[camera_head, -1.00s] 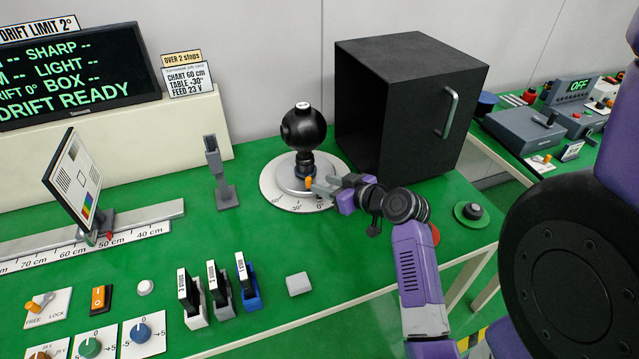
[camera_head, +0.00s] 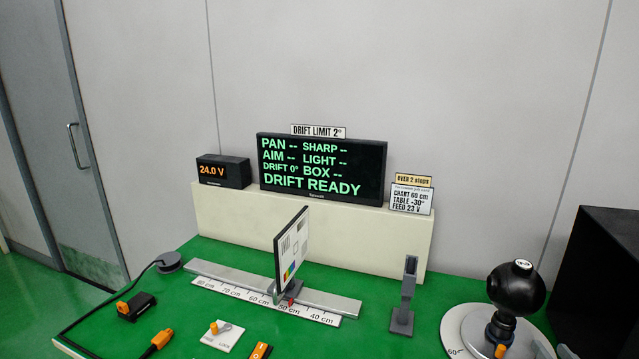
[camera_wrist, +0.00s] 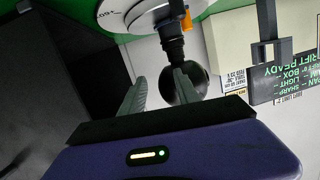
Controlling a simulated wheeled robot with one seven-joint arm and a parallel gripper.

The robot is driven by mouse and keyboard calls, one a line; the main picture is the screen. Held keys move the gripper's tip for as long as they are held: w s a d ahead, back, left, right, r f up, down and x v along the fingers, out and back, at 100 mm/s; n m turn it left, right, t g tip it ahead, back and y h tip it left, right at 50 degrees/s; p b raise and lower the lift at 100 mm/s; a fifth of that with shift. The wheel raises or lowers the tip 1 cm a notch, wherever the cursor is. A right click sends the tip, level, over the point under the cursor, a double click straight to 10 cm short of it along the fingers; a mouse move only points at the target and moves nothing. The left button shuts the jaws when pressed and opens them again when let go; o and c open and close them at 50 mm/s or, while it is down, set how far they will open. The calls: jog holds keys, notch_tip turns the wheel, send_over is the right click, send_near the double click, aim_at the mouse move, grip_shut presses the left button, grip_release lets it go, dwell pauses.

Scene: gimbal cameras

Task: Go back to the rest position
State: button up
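My gripper (camera_wrist: 158,82) shows in the wrist view with its two grey fingers apart and nothing between them. The black ball-shaped camera (camera_head: 516,288) stands on a round, marked turntable (camera_head: 458,322) at the right of the head view. In the wrist view the ball camera (camera_wrist: 190,86) appears upside down, partly behind one finger; I cannot tell the distance. My arm and gripper are not clearly visible in the head view.
A black box (camera_head: 605,275) stands right of the turntable; its dark side fills the left of the wrist view. A chart board (camera_head: 292,250) stands on a rail, beside a grey post (camera_head: 405,300). A display (camera_head: 322,168) reads DRIFT READY. Switches and a cable lie at the front left.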

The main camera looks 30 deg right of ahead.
jog(key=s+a+r+n+t+y, duration=0.1)
jog(key=a+t, duration=0.1)
jog(key=a, duration=1.2)
jog(key=s+a+n+t+y, duration=0.1)
jog(key=s+a+t, duration=0.1)
jog(key=a, duration=1.1)
jog(key=s+a+n+y, duration=0.3)
jog(key=s+a+y, duration=0.1)
jog(key=a, duration=0.4)
jog(key=s+a+n+y, duration=0.4)
jog(key=s+a, duration=0.1)
jog(key=a, duration=0.3)
jog(key=shift+s+a+f+y, duration=0.15)
jog(key=shift+s+f+y, duration=0.05)
jog(key=shift+s+y, duration=0.15)
